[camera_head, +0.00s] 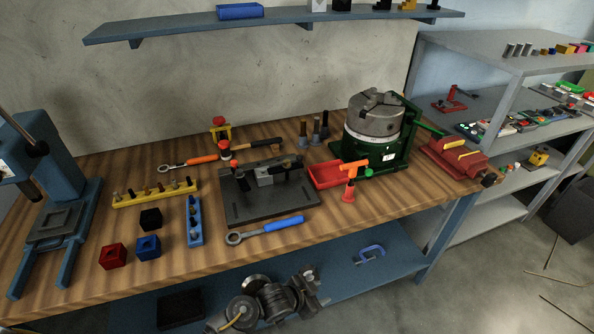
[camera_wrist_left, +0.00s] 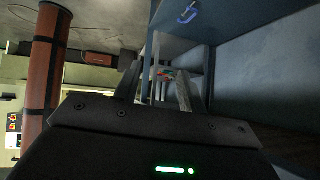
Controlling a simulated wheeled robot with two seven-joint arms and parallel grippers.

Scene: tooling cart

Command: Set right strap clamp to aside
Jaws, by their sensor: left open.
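The dark fixture plate (camera_head: 250,208) lies mid-bench with a grey workpiece on it. The right strap clamp (camera_head: 285,167) appears as a small dark piece at the right side of the workpiece. The left strap clamp (camera_head: 242,182) is at its left side. Both are small, and I cannot tell how they are fastened. My left gripper (camera_head: 315,284) is low in front of the bench edge, well away from the plate. In the left wrist view its two fingers (camera_wrist_left: 156,90) stand apart with nothing between them. My right gripper is not in view.
A blue-handled wrench (camera_head: 265,231) lies before the plate. A red tray (camera_head: 325,176) and a green-based chuck (camera_head: 376,125) stand to its right. A blue rail (camera_head: 194,222) and a yellow rail (camera_head: 155,194) are left. A blue C-clamp (camera_head: 369,253) lies on the lower shelf.

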